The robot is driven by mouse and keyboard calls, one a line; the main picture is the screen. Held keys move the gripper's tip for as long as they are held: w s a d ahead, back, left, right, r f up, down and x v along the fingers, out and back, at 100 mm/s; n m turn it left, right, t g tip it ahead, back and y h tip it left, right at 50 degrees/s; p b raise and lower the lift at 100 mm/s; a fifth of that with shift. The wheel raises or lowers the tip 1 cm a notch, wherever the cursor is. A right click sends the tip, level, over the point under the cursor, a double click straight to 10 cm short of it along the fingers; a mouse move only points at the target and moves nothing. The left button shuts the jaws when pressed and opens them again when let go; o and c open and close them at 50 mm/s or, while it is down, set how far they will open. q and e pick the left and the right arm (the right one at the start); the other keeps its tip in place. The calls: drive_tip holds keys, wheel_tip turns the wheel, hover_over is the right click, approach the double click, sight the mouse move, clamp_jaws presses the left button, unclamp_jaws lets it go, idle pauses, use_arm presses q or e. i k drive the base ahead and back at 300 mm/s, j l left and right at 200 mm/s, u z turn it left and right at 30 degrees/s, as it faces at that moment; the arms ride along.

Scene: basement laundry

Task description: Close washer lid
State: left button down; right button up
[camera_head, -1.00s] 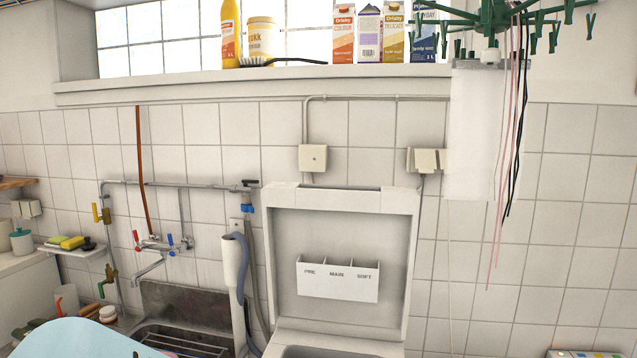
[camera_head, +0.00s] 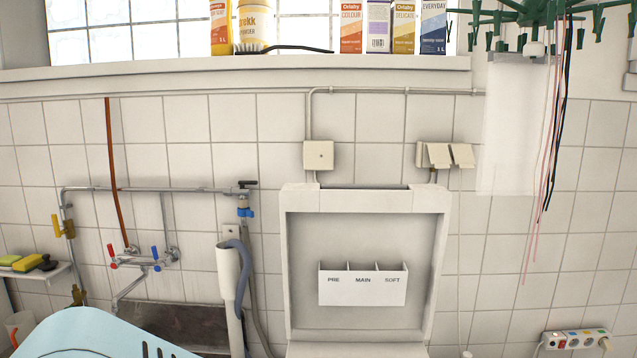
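The washer lid (camera_head: 432,265) stands raised and upright against the tiled wall, in the lower middle of the head view. Its inner face holds a white detergent tray (camera_head: 362,286) marked PRE, MAIN and SOFT. A small part of the washer's top (camera_head: 355,350) shows at the bottom edge below the lid; the rest of the washer is out of view. Neither of my grippers shows in the view.
A light blue plastic thing (camera_head: 85,335) fills the lower left. Behind it are a steel sink (camera_head: 180,322), taps (camera_head: 145,257) and a grey hose (camera_head: 242,275). A green hanger (camera_head: 530,15) with cords hangs upper right. A power strip (camera_head: 577,340) is lower right.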

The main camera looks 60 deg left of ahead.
sight(356, 256)
drive_tip(key=k+j, duration=0.25)
drive_tip(key=j, duration=0.15)
drive_tip(key=k+j, duration=0.2)
drive_tip(key=j, duration=0.2)
drive_tip(key=k+j, duration=0.25)
drive_tip(key=j, duration=0.15)
drive_tip(key=k+j+z, duration=0.1)
drive_tip(key=k+j, duration=0.15)
drive_tip(key=j, duration=0.15)
